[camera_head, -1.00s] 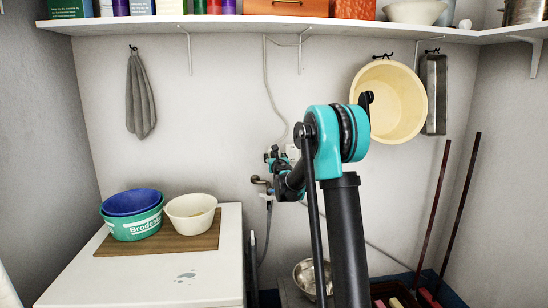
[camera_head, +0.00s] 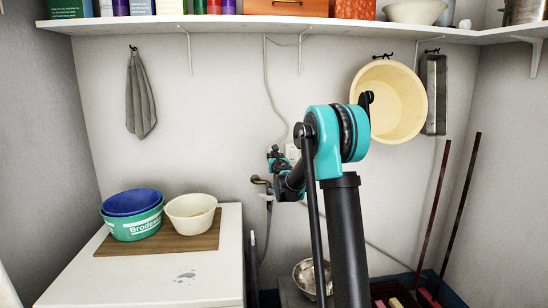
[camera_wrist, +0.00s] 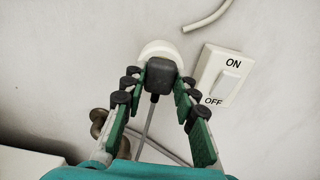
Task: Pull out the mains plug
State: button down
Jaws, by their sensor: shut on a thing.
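The dark grey mains plug (camera_wrist: 162,75) sits against a rounded white socket (camera_wrist: 160,48) on the wall in the wrist view. Its grey cord (camera_wrist: 147,122) hangs down below it. Whether the plug is fully seated in the socket cannot be told. My gripper (camera_wrist: 160,82) is shut on the plug, one green finger with dark pads on each side. In the head view my gripper (camera_head: 274,160) is at the back wall, partly hidden by my own arm, and the plug cannot be made out there.
An ON/OFF wall switch (camera_wrist: 222,76) is close right of the socket. A brass-coloured tap (camera_wrist: 98,122) is at lower left. A white cabinet (camera_head: 150,285) with bowls stands left. A cream basin (camera_head: 405,105) hangs at right, under a shelf (camera_head: 350,25).

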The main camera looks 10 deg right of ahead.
jog(key=shift+s, duration=3)
